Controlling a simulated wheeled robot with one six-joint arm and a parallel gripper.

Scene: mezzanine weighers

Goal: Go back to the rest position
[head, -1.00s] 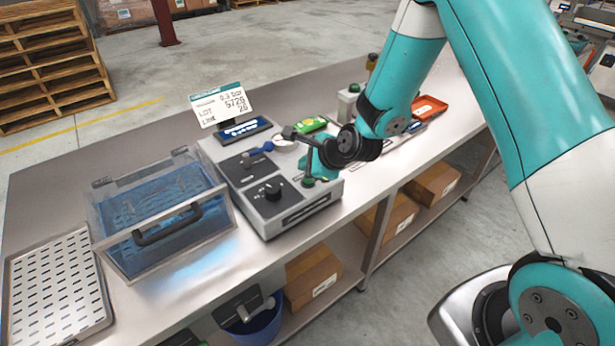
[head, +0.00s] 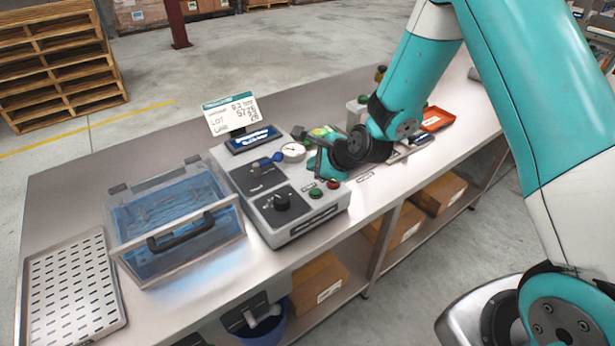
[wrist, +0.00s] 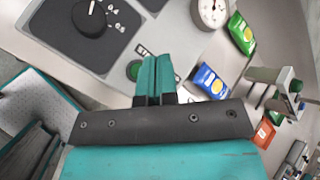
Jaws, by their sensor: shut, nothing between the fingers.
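My gripper (wrist: 156,78) is shut and empty. In the wrist view its two teal fingers are together, in front of the grey control box, with a green button (wrist: 133,70) just left of the fingertips. In the head view my gripper (head: 318,160) hangs near the right side of the control box (head: 262,236), which carries a black knob (head: 282,202), a blue-handled lever (head: 278,157), a round gauge (head: 293,151), a green button (head: 315,193) and a red button (head: 333,184). I cannot tell the exact gap between fingertips and box.
A clear-lidded blue bath (head: 170,215) and a perforated tray (head: 70,290) stand at the left of the bench. A sign (head: 232,114) stands behind the box. Green and blue packets (wrist: 241,33) and a red tray (head: 437,119) lie to the right.

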